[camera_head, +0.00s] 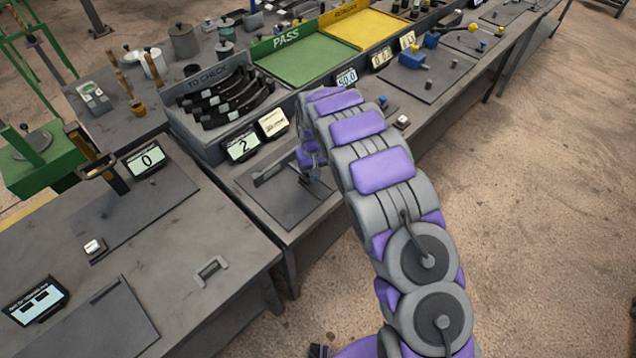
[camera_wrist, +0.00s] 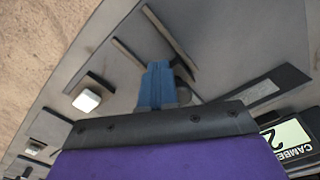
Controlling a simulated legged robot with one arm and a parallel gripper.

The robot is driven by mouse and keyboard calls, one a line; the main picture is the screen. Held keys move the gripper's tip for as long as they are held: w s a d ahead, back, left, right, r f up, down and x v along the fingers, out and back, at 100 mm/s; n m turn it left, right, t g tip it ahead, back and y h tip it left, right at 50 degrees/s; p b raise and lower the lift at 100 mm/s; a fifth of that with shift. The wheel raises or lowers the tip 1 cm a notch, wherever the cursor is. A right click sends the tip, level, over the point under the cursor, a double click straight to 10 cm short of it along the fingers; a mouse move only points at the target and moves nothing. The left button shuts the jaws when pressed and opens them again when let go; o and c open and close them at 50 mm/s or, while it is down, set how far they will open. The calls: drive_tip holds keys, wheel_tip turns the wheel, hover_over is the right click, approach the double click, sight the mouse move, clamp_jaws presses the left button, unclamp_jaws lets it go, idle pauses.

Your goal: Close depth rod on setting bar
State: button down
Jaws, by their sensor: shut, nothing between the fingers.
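My gripper (camera_head: 308,178) hangs low over a dark plate (camera_head: 285,208) on the near bench. In the wrist view its blue-grey fingers (camera_wrist: 156,85) are together with nothing seen between them. A thin dark bar (camera_wrist: 168,38) and a second thin strip (camera_wrist: 138,63) lie on the plate just beyond the fingertips. A flat dark bar (camera_wrist: 268,86) lies to their right; in the head view a bar (camera_head: 266,174) shows left of the gripper. I cannot tell which of these is the depth rod or the setting bar, or whether the fingers touch one.
A camber display (camera_head: 242,146) reading 2 stands behind the plate. A pale button (camera_wrist: 87,99) sits left of the fingers. Behind are a rack of dark springs (camera_head: 225,100), the green PASS tray (camera_head: 305,60) and the yellow tray (camera_head: 362,28). Open floor lies right.

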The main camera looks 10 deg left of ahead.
drive_tip(key=shift+w+a+r, duration=0.1)
drive_tip(key=shift+r, duration=0.05)
wheel_tip(320, 180, up, 7)
drive_tip(key=p, duration=0.2)
idle(1.0)
idle(0.3)
drive_tip(key=s+d+r+m, duration=0.3)
drive_tip(key=s+d+r, duration=1.2)
drive_tip(key=d+r, duration=0.1)
drive_tip(key=s+d+r, duration=0.1)
drive_tip(key=s+d, duration=0.1)
drive_tip(key=s, duration=0.8)
drive_tip(key=s+d+r+m+g, duration=0.1)
drive_tip(key=s+d, duration=0.1)
drive_tip(key=s, duration=0.8)
drive_tip(key=s+d+r, duration=0.1)
drive_tip(key=s+d, duration=0.1)
drive_tip(key=s, duration=0.8)
drive_tip(key=shift+d+r+g, duration=0.3)
drive_tip(key=shift+g, duration=0.1)
